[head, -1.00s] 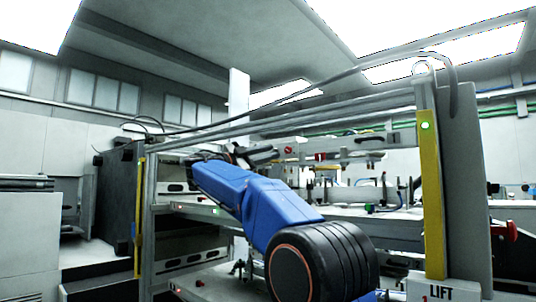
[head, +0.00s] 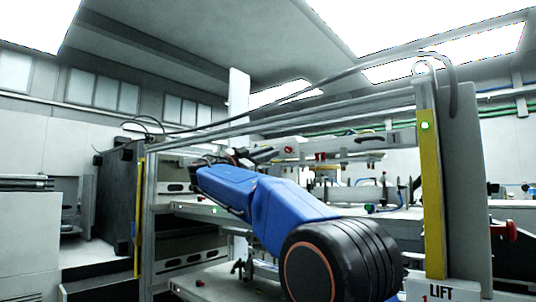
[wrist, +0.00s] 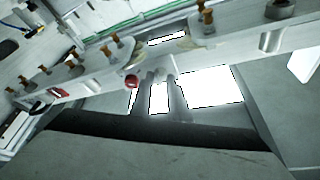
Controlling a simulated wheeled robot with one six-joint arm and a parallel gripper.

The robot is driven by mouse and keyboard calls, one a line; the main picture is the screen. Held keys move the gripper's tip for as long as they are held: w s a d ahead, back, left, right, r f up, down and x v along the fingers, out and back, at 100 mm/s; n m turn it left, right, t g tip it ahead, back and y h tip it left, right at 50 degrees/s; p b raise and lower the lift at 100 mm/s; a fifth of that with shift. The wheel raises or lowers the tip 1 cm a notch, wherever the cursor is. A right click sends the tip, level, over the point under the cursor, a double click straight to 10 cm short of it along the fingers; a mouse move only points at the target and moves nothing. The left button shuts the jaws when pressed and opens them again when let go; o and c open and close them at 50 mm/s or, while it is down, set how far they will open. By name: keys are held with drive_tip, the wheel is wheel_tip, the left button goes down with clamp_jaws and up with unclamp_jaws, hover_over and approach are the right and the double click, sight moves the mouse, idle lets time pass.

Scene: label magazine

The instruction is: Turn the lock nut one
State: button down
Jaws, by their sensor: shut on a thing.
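My gripper (wrist: 163,82) shows in the wrist view as two grey fingers reaching to the pale rail (wrist: 215,52). It is shut on a small pale round part between the fingertips, which I take as lock nut one (wrist: 160,74); the fingers partly hide it. A red round knob (wrist: 132,81) sits close to the left of the fingers. In the head view my gripper (head: 266,155) is small at the rail, left of the red knob (head: 288,149). The nut cannot be made out there, and its turned angle cannot be read.
Several brass-coloured pins (wrist: 207,16) stand along the rail in the wrist view. A red tag (wrist: 57,92) is on its left part. In the head view a yellow-striped post (head: 432,190) and a frame bar (head: 290,121) border the machine opening around my arm.

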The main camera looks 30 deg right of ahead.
drive_tip(key=n+t, duration=0.2)
drive_tip(key=n, duration=0.2)
drive_tip(key=n+t, duration=0.2)
drive_tip(key=n, duration=0.2)
drive_tip(key=shift+s+d+y, duration=0.1)
drive_tip(key=shift+s+y, duration=0.1)
drive_tip(key=shift+y, duration=0.1)
drive_tip(key=c, duration=1.9)
unclamp_jaws()
drive_tip(key=shift+f, duration=0.1)
drive_tip(key=v, duration=1.7)
drive_tip(key=shift+s+f, duration=0.1)
drive_tip(key=shift+s, duration=0.1)
